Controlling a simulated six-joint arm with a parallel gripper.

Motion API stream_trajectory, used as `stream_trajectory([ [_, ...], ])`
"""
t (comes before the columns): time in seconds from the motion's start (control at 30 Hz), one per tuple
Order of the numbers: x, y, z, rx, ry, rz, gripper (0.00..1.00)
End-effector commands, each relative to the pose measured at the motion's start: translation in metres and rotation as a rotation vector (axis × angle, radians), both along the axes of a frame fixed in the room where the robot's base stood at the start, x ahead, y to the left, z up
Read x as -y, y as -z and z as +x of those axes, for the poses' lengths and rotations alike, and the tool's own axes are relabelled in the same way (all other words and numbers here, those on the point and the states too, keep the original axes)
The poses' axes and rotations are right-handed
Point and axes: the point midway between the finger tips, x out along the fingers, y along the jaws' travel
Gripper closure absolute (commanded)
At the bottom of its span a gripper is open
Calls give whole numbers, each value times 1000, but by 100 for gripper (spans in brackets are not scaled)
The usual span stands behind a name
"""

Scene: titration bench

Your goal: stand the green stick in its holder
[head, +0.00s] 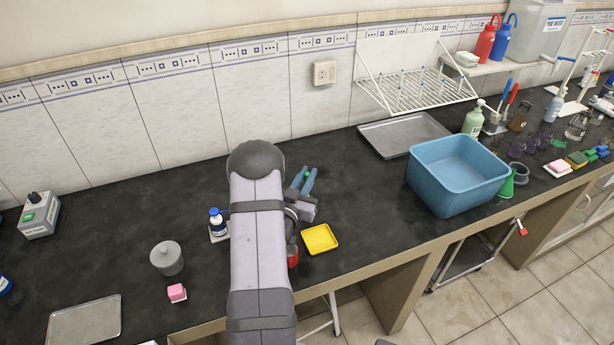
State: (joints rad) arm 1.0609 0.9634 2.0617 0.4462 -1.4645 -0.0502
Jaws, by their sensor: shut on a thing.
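My gripper (303,180) is left of the picture's middle, above the black bench, with its two blue-grey fingers pointing toward the back wall. A small bit of green, the green stick (307,175), shows between the fingertips; the gripper is shut on it. The rest of the stick is hidden by the fingers, so its tilt cannot be told. I cannot tell for certain which thing is its holder; a grey caddy (494,123) with red- and blue-handled tools stands at the back right.
A yellow tray (320,239) lies just in front of my gripper. A red object (292,256) is partly hidden by my arm. A blue-capped bottle (216,223) stands left of the arm. A blue basin (458,173) is at right. Bench behind the gripper is clear.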

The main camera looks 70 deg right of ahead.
Motion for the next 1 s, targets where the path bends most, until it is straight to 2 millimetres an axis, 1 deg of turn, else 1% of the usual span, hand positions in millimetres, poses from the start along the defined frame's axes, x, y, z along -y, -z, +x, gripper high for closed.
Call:
stream_trajectory([
  [0.3, 0, 1, 0, 0, 0, 0, 100],
  [0.33, 0, 1, 0, 0, 0, 0, 84],
  [0.37, 0, 1, 0, 0, 0, 0, 77],
  [0.4, 0, 1, 0, 0, 0, 0, 68],
  [0.43, 0, 1, 0, 0, 0, 0, 65],
  [0.63, 0, 1, 0, 0, 0, 0, 65],
  [0.7, 0, 1, 0, 0, 0, 1, 49],
  [1.0, 0, 1, 0, 0, 0, 1, 49],
])
